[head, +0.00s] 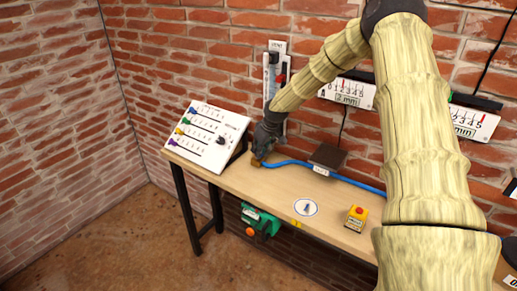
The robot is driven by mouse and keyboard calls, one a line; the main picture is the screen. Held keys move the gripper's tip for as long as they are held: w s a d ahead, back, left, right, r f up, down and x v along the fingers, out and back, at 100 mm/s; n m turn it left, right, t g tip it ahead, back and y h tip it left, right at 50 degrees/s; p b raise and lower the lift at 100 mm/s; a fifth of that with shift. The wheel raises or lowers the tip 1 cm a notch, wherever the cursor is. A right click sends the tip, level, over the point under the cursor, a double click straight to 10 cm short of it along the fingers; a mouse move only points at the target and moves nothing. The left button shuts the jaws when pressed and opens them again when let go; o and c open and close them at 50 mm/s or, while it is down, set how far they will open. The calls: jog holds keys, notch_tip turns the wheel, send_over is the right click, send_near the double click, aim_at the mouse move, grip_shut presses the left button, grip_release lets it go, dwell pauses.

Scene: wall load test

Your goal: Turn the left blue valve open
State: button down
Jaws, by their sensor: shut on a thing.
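My gripper (259,155) is at the back of the bench, just right of the sloped panel. It points down and is shut on the small brass-coloured end (256,162) of a blue hose (295,162). The jaws are small and dark here, so the exact contact is hard to see. The hose runs right along the bench, past a dark box, and goes behind my arm. I cannot make out a blue valve for certain. My arm covers part of the wall and the bench's right side.
A green device (260,220) hangs at the front edge. Gauges (347,94) are on the brick wall.

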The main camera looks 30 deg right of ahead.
jog(key=shift+d+n+g+y, duration=0.15)
jog(key=shift+n+g+y, duration=0.2)
jog(key=shift+n, duration=0.75)
jog(key=c, duration=1.5)
grip_release()
jog(key=shift+s+d, duration=0.1)
jog(key=shift+d, duration=0.05)
jog(key=shift+a, duration=0.2)
jog(key=shift+d+v, duration=0.1)
jog(key=shift+v, duration=2.85)
jog(key=shift+d+v, duration=0.15)
jog(key=shift+v, duration=2.85)
